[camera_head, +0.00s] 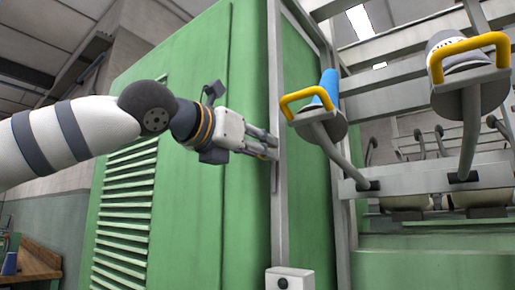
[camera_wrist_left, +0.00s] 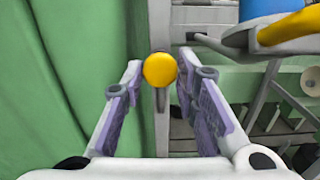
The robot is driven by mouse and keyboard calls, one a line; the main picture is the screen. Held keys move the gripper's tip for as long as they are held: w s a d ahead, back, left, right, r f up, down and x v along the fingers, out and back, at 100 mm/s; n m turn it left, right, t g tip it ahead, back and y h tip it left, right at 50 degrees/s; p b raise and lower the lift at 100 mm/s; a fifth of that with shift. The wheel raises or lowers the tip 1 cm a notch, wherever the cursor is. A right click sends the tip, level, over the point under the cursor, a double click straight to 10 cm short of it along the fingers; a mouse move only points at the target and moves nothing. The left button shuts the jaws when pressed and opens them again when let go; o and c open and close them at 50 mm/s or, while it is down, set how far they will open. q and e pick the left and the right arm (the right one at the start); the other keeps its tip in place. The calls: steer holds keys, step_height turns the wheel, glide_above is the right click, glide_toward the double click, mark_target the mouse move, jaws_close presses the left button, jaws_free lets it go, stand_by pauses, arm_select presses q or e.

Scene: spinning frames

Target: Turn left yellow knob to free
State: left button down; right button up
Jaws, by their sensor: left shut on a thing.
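The left yellow knob (camera_wrist_left: 160,70) is a round yellow ball in the left wrist view, in front of a grey upright post. My left gripper (camera_wrist_left: 158,75) has one finger on each side of it and is shut on it at the fingertips. In the head view my left gripper (camera_head: 272,146) reaches from the left to the grey post (camera_head: 277,90) at the green cabinet's edge. The knob is hidden there by the fingers and the post. My right gripper is in neither view.
The green cabinet (camera_head: 215,230) fills the space behind my left arm. Right of the post, a round plate with a yellow handle (camera_head: 311,95) holds a blue bobbin (camera_head: 329,84); another yellow handle (camera_head: 468,46) is farther right. A small white box (camera_head: 290,279) sits below.

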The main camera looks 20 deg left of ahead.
arm_select(q)
steer(key=c, duration=1.4)
jaws_free()
steer(key=shift+o, duration=0.6)
steer(key=shift+d, duration=0.15)
steer(key=v, duration=0.8)
